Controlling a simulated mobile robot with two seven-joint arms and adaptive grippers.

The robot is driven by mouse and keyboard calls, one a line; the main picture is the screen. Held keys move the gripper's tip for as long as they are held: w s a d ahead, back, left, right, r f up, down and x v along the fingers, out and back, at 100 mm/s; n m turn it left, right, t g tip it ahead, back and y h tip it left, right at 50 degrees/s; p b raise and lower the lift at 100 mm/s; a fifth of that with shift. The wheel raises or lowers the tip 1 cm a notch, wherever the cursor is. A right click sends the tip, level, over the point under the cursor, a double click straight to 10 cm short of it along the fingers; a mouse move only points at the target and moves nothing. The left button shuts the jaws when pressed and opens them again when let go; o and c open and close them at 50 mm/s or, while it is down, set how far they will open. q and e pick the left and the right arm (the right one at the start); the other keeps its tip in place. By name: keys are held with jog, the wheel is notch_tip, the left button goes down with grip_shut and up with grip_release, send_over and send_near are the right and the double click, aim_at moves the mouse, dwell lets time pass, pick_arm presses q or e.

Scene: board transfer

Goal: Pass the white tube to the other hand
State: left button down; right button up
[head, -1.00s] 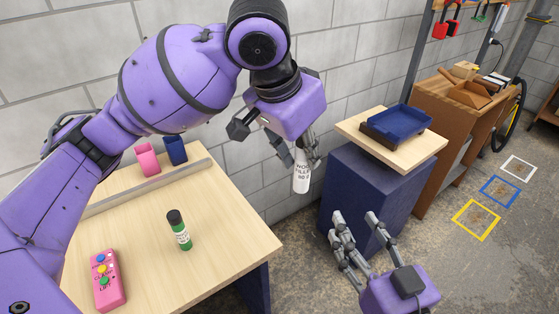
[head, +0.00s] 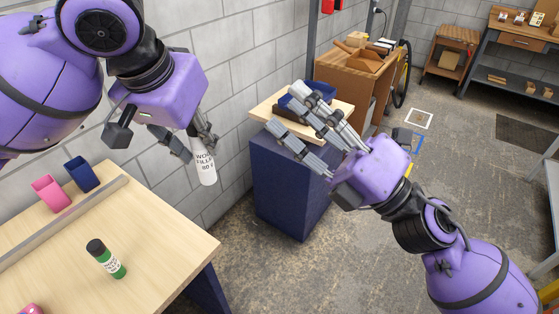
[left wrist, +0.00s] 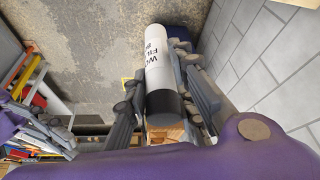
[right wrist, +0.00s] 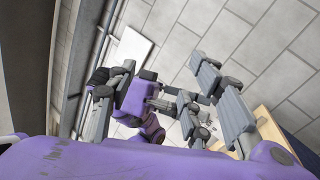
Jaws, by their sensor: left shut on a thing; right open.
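The white tube (head: 204,165) with dark lettering hangs upright from my left gripper (head: 189,145), whose fingers are shut around its upper end. In the left wrist view the tube (left wrist: 158,68) lies between the fingers, its black cap nearest the palm. My right gripper (head: 286,110) is open and empty, to the right of the tube and apart from it, fingers pointing left. In the right wrist view my purple left gripper (right wrist: 135,100) shows beyond the open right fingers; the tube is hard to make out there.
A wooden table (head: 150,235) at lower left bears a green bottle with a black cap (head: 106,258), a pink holder (head: 52,193) and a blue holder (head: 82,174). A blue cabinet (head: 285,185) with a blue tray (head: 322,95) on top stands behind my right gripper.

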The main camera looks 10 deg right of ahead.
jog(key=s+a+f+n+g+h, duration=0.15)
jog(key=f+n+g, duration=0.25)
jog(key=n, duration=0.5)
jog(key=a+f+n+g, duration=0.2)
jog(key=f+n+g, duration=0.2)
jog(key=n, duration=0.4)
jog(key=x, duration=1.1)
jog(key=shift+w+a+f+n, duration=0.15)
jog(key=shift+w+n, duration=0.15)
jog(key=shift+w, duration=0.05)
jog(key=c, duration=1.1)
pick_arm(q)
jog(key=c, duration=1.4)
grip_release()
pick_arm(e)
grip_shut()
